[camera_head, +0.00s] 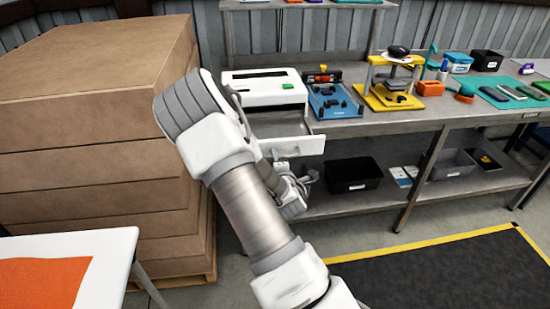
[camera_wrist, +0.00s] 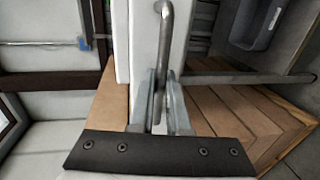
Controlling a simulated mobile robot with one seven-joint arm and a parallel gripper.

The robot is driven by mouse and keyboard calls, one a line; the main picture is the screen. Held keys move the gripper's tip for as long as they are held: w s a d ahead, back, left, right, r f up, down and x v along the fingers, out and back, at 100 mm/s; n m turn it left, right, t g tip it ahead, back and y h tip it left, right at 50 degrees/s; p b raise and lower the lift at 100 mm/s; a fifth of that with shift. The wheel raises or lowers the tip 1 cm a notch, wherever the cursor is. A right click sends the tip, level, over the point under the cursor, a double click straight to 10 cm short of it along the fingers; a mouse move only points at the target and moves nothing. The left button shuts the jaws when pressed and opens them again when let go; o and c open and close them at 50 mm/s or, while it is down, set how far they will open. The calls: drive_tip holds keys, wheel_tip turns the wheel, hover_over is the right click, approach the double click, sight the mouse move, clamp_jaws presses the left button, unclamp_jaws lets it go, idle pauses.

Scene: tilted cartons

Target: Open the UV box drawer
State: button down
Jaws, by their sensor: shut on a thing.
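The UV box (camera_head: 265,88) is a white case with a dark slot and a green label, on the workbench at the back. Its white drawer (camera_head: 298,147) sticks out from the front, with part of its inside showing. My arm hides the drawer's left part. In the wrist view the white drawer front (camera_wrist: 144,35) runs vertically, with a grey bar handle (camera_wrist: 167,30) along it. My gripper (camera_wrist: 161,80) is shut on the handle.
Stacked brown cartons (camera_head: 90,120) stand close left of my arm. A blue fixture (camera_head: 335,100) and a yellow stand (camera_head: 390,85) sit right of the box. A black bin (camera_head: 353,174) is on the lower shelf. A white table (camera_head: 115,250) is at front left.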

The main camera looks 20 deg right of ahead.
drive_tip(key=c, duration=0.9)
unclamp_jaws()
drive_tip(key=shift+s, duration=0.1)
drive_tip(key=shift+p+v, duration=6.95)
drive_tip(key=shift+v, duration=1.7)
drive_tip(key=shift+a, duration=0.1)
